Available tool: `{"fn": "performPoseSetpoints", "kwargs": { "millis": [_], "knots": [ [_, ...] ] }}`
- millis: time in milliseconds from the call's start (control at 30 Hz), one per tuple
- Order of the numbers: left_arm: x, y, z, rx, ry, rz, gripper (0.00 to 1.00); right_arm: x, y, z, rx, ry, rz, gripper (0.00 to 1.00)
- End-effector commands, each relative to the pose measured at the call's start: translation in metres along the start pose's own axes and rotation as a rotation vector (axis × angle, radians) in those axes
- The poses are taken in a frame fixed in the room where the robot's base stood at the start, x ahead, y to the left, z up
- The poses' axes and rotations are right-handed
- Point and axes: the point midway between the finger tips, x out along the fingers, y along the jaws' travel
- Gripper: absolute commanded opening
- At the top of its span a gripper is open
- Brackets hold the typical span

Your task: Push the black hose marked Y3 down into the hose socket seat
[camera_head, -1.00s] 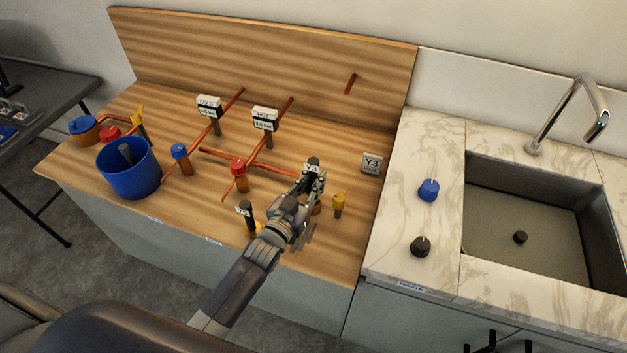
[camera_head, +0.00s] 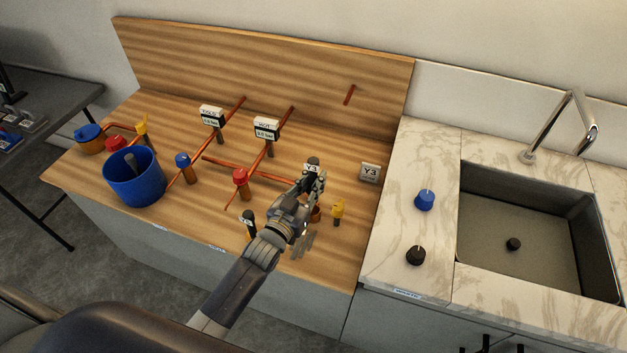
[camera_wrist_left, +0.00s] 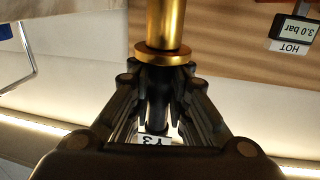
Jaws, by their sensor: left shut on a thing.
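My left gripper (camera_head: 314,182) is shut on the black hose marked Y3 (camera_head: 312,162) above the right part of the wooden counter. Its white Y3 tag shows above the fingers. In the left wrist view, which is upside down, the black hose (camera_wrist_left: 157,95) stands between the fingers (camera_wrist_left: 160,100). Its end meets the flange of a brass socket (camera_wrist_left: 163,52); how deep it sits I cannot tell. In the head view a small part of an orange-brown fitting (camera_head: 316,214) shows below the gripper. My right gripper is not in view.
A yellow valve (camera_head: 338,210) stands close right of the gripper. Another black hose (camera_head: 249,222) stands close left, partly hidden by my arm. Copper pipes (camera_head: 240,165), red (camera_head: 241,178) and blue (camera_head: 182,160) knobs and a blue bucket (camera_head: 134,180) lie left. A Y3 sign (camera_head: 370,172) stands right.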

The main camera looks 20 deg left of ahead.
Motion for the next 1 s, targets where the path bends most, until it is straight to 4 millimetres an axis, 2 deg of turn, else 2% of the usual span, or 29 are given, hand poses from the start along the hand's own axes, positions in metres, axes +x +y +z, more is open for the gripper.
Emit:
{"fn": "performPoseSetpoints", "kwargs": {
  "millis": [200,1000],
  "knots": [
    [0.0000,0.0000,-0.0097,0.000,0.001,0.000,0.00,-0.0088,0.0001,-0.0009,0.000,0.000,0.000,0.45],
    [0.0001,0.0000,-0.0092,0.000,0.001,0.000,0.00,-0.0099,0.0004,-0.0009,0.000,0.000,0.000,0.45]
  ]
}}
